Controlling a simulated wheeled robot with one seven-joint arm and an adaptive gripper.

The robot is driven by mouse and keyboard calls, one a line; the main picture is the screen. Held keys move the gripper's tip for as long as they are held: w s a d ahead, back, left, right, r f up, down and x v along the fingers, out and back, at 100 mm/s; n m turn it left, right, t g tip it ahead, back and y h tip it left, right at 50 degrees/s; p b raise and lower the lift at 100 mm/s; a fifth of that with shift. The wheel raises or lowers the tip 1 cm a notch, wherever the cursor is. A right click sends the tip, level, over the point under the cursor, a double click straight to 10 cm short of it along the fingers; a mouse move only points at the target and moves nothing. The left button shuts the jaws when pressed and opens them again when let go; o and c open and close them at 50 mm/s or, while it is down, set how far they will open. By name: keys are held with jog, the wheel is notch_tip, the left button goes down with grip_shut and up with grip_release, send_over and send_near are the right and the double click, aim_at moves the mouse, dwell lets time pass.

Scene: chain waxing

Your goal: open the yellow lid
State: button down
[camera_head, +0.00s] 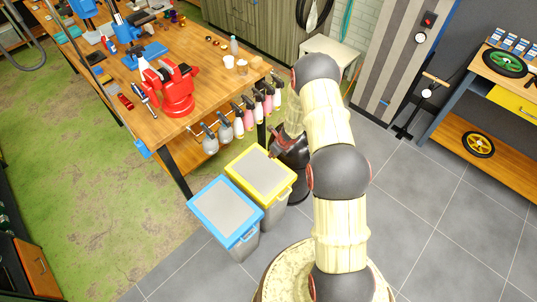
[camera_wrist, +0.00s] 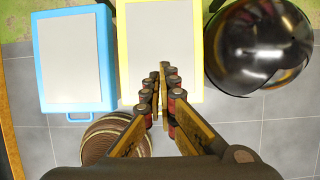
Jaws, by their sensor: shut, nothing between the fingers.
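The yellow lid (camera_head: 263,170) is a yellow frame with a light grey panel. It lies flat and shut on a grey bin, and it also shows in the wrist view (camera_wrist: 188,50). My gripper (camera_wrist: 162,72) is shut and empty, its fingertips over the lower middle of the yellow lid in the wrist view. I cannot tell whether the tips touch it. In the head view my gripper (camera_head: 277,152) is at the lid's right corner, partly hidden by my arm.
A blue-lidded bin (camera_head: 226,211) stands close to the left of the yellow one. A glossy black rounded thing (camera_wrist: 255,45) is to the right. The wooden workbench (camera_head: 205,105), with spray bottles (camera_head: 250,112) hung along its edge, stands behind. Grey floor (camera_head: 430,215) is clear to the right.

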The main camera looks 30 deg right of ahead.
jog(key=s+v, duration=0.1)
jog(key=v, duration=0.8)
jog(key=shift+s+d, duration=0.4)
jog(key=shift+s, duration=0.1)
